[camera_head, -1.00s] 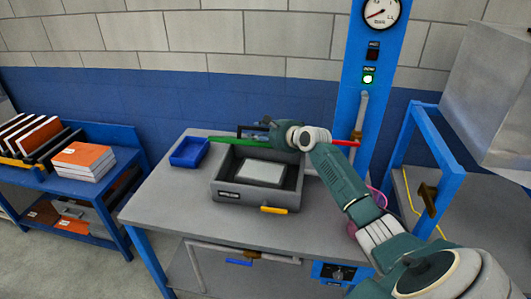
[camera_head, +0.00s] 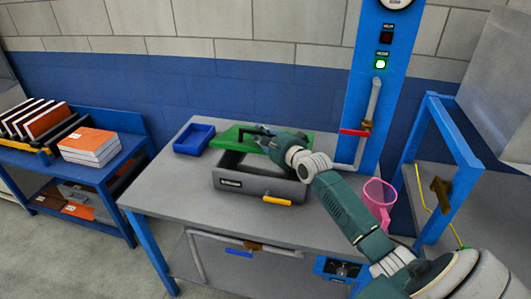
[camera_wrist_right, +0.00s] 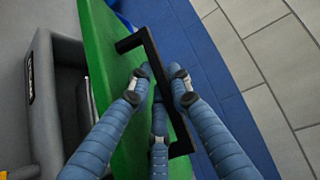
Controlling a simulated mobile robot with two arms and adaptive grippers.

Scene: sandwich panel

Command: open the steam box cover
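The grey steam box (camera_head: 288,192) stands on the table, with a yellow latch (camera_head: 277,201) at its front. Its green cover (camera_head: 226,139) is raised at the back of the box. The box is partly open, and a pale panel (camera_head: 232,160) shows inside. My right gripper (camera_head: 264,138) is at the cover. In the right wrist view its fingers (camera_wrist_right: 160,78) straddle the black handle (camera_wrist_right: 151,47) on the green cover (camera_wrist_right: 103,48). Whether they clamp the handle is not clear. My left gripper is not in view.
A blue tray (camera_head: 194,139) sits at the table's back left. A pink mug (camera_head: 378,196) stands right of my arm. A blue panel with a pipe and red-handled valve (camera_head: 354,132) rises behind. The table's left part (camera_head: 165,190) is clear.

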